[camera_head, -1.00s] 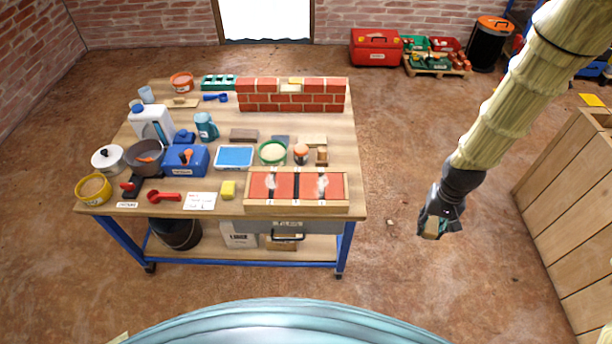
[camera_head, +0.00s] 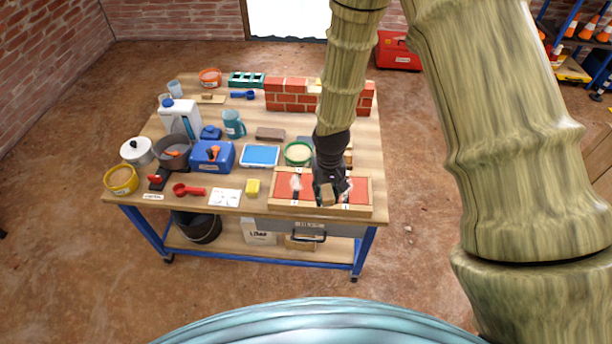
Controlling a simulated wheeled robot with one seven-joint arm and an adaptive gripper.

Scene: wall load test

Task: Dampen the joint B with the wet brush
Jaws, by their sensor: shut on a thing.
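The wooden frame (camera_head: 372,196) with red brick panels (camera_head: 282,186) and dark joints between them lies at the table's front right. Small labels on its front edge are too small to read, so I cannot tell for sure which joint is B. White lumps sit on the left joint (camera_head: 295,184) and near the right one. My gripper (camera_head: 329,191) is over the middle of the frame, shut on a tan, block-like thing (camera_head: 328,198), probably the brush. It hides the middle joint. I cannot tell whether the brush touches the frame.
A brick wall piece (camera_head: 290,97) stands at the table's back. My arm hides part of the table's right side.

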